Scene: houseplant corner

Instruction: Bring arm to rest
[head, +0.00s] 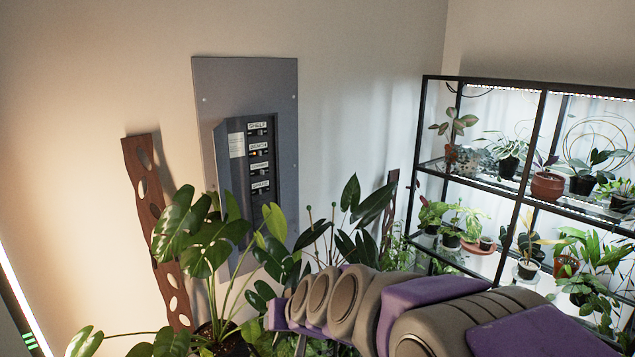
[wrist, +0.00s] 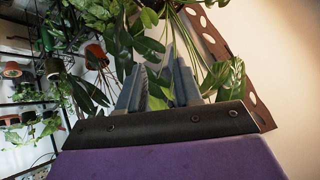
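My arm (head: 400,305) reaches in from the lower right of the head view, with purple covers and grey-brown joints. Its far end is low in the middle, in front of the plant leaves. My gripper (wrist: 157,78) shows in the wrist view as two grey fingers standing apart, with leaves visible through the gap. Nothing is held between them. In the head view the fingers are mostly hidden behind the arm and foliage.
A large-leaved plant (head: 205,240) stands close to the arm's end. A grey breaker panel (head: 208,100) is on the wall behind it. A perforated rusty strip (head: 150,210) leans at left. A black shelf (head: 484,83) with several potted plants stands at right.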

